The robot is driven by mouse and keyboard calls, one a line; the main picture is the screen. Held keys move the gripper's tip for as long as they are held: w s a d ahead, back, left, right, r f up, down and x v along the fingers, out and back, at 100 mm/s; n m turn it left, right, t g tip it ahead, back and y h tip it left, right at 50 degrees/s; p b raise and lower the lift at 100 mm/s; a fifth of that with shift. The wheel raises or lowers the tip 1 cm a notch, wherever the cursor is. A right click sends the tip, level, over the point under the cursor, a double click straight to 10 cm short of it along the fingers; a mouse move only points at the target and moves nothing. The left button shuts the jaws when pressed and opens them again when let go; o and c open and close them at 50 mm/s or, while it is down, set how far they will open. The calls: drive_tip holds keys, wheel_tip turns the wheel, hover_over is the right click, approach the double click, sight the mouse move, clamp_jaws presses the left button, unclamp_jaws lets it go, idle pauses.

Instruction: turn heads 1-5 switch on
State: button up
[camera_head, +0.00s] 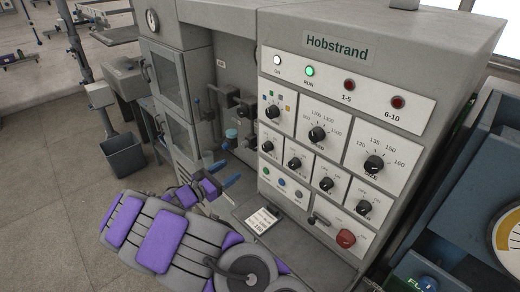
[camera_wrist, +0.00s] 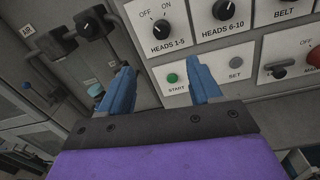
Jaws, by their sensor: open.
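The heads 1-5 switch is a black rotary knob (camera_wrist: 162,29) under OFF and ON marks in the wrist view. I cannot clearly tell which mark it points to. In the head view it is the small knob (camera_head: 267,147) at the left of the lower panel row. My gripper (camera_wrist: 162,70) is open and empty, its two blue fingers apart. The knob appears above the gap between the fingertips, not between them. In the head view my gripper (camera_head: 225,173) is left of the panel and a little below the knob. The 1-5 lamp (camera_head: 349,85) looks dark red.
The heads 6-10 knob (camera_wrist: 223,10) is close on the right. A green start button (camera_wrist: 172,78) and grey set button (camera_wrist: 236,62) lie below the knobs. Pipework and a dark valve handle (camera_wrist: 90,25) stand left. A red knob (camera_head: 346,238) is at lower right.

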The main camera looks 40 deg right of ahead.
sight(265, 150)
drive_tip(key=d, duration=0.5)
drive_tip(key=w+d, duration=0.1)
drive_tip(key=d, duration=0.5)
drive_tip(key=w+d, duration=0.1)
drive_tip(key=d, duration=0.4)
drive_tip(key=shift+d, duration=0.25)
drive_tip(key=shift+c, duration=0.5)
drive_tip(key=c, duration=0.9)
drive_tip(key=shift+c, duration=0.2)
drive_tip(key=shift+f, duration=0.1)
drive_tip(key=m+b, duration=0.1)
drive_tip(key=b, duration=0.1)
drive_tip(key=m+b, duration=0.1)
drive_tip(key=b, duration=0.1)
drive_tip(key=m+b, duration=0.1)
drive_tip(key=b, duration=0.1)
drive_tip(key=shift+f+m, duration=0.25)
drive_tip(key=shift+m, duration=0.15)
drive_tip(key=m+b, duration=0.2)
drive_tip(key=b, duration=0.2)
drive_tip(key=shift+m, duration=0.4)
drive_tip(key=m+b, duration=0.5)
drive_tip(key=b, duration=0.2)
drive_tip(key=shift+m, duration=0.3)
drive_tip(key=shift+r+b, duration=0.1)
drive_tip(key=shift+b, duration=0.2)
